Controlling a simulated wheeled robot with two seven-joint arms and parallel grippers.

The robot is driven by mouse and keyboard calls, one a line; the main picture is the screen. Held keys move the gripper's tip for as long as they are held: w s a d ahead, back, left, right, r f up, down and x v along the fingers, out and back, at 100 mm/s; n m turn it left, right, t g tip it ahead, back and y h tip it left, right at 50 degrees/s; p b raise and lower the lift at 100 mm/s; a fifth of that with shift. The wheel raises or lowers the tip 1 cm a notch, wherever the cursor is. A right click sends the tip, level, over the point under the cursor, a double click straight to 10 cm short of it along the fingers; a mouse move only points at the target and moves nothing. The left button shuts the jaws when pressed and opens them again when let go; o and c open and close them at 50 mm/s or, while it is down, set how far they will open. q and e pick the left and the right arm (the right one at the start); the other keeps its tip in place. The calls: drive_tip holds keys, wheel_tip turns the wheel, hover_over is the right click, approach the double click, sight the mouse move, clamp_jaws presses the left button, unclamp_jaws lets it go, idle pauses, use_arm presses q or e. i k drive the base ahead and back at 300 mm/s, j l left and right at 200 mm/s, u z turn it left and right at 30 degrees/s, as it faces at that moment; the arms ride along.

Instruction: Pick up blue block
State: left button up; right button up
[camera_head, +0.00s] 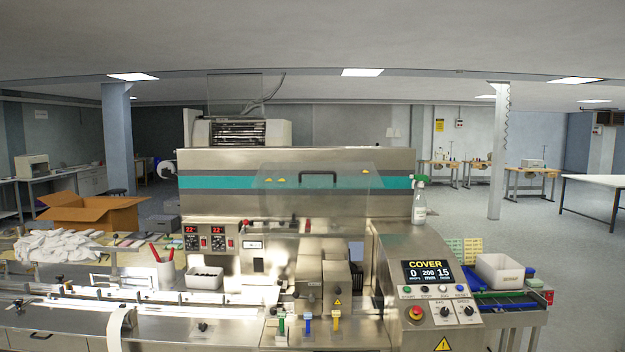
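No blue block can be made out for certain. A small blue piece (308,323) stands upright at the front of the steel wrapping machine (300,160), between a green piece (281,326) and a yellow piece (336,321). Another blue item (471,278) shows at the right, left of a white bin (499,270) and partly hidden by the control panel. Neither of my grippers is in view.
The control panel (428,273) with a red stop button (416,313) stands right of centre. A spray bottle (419,204) stands behind it. A white cup (164,272), a small parts bin (205,278), white cloths (55,247) and an open carton (92,212) are at the left.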

sight(307, 332)
drive_tip(key=i+l+z, duration=0.1)
drive_tip(key=i+l, duration=0.3)
drive_tip(key=i+l+z, duration=0.15)
drive_tip(key=i+l, duration=0.2)
drive_tip(key=i, duration=0.15)
drive_tip(key=i+l+z, duration=0.1)
drive_tip(key=i+l, duration=0.2)
drive_tip(key=i, duration=0.2)
drive_tip(key=i+l+z, duration=0.15)
drive_tip(key=i+l, duration=0.15)
drive_tip(key=i, duration=0.15)
drive_tip(key=k+j+u, duration=0.2)
drive_tip(key=u, duration=0.15)
drive_tip(key=k+j+u, duration=0.1)
drive_tip(key=j+u, duration=0.2)
drive_tip(key=k+j+u, duration=0.15)
drive_tip(key=j+u, duration=0.2)
